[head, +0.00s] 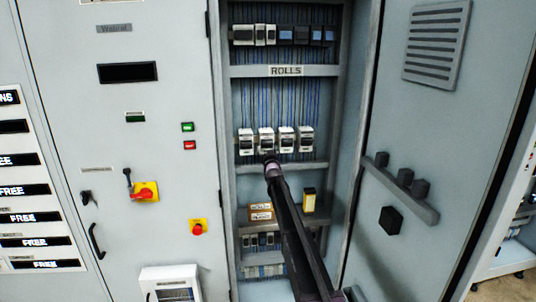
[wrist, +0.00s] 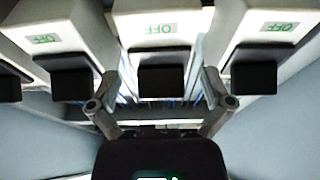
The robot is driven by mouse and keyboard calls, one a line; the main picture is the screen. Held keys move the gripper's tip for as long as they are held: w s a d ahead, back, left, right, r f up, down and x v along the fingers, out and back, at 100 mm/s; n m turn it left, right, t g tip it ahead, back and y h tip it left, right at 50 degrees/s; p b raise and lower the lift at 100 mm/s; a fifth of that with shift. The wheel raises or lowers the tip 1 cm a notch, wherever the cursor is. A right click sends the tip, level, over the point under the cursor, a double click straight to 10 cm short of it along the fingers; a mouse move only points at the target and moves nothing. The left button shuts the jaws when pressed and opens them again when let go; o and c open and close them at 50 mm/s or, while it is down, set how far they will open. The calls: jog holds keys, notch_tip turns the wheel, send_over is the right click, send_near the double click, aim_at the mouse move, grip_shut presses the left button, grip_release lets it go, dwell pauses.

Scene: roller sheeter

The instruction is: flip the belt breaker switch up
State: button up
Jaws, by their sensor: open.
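A row of white breakers sits under the ROLLS sign in the open cabinet. Which one is the belt breaker cannot be read. My gripper (head: 269,162) is just below the second breaker from the left (head: 266,140). In the wrist view a breaker (wrist: 165,30) with a green OFF label is in the middle, its black switch (wrist: 162,80) between and beyond the fingertips of my open gripper (wrist: 160,104). I see no clear contact. Breakers on either side (wrist: 52,30) (wrist: 268,30) also show OFF.
Other breakers (head: 266,35) line the shelf above. The open cabinet door (head: 430,130) stands at the right, a panel with a red knob (head: 145,191) at the left.

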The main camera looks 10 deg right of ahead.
jog(key=shift+w+f+t+b, duration=0.15)
jog(key=shift+f+t+b, duration=0.25)
jog(key=shift+t+b, duration=0.5)
jog(key=s+f+g+b, duration=0.1)
jog(key=s+f+g, duration=0.2)
jog(key=s+f, duration=0.2)
jog(key=s+f+g, duration=0.3)
jog(key=s+f, duration=0.3)
jog(key=s, duration=0.6)
jog(key=s+f+g+b, duration=0.1)
jog(key=s+f+g, duration=0.2)
jog(key=s+f, duration=0.2)
jog(key=shift+s+f+g+b, duration=0.3)
jog(key=shift+s+f+b, duration=0.1)
jog(key=shift+s, duration=1.45)
jog(key=s+f+g, duration=0.3)
jog(key=s+g, duration=0.1)
jog(key=s, duration=0.8)
jog(key=s+f+g+p, duration=0.1)
jog(key=s+f+g, duration=0.2)
jog(key=s, duration=0.9)
jog(key=s+f+g, duration=0.3)
jog(key=s+g, duration=0.3)
jog(key=s, duration=0.5)
jog(key=shift+s+f+p, duration=0.3)
jog(key=shift+s+f, duration=0.1)
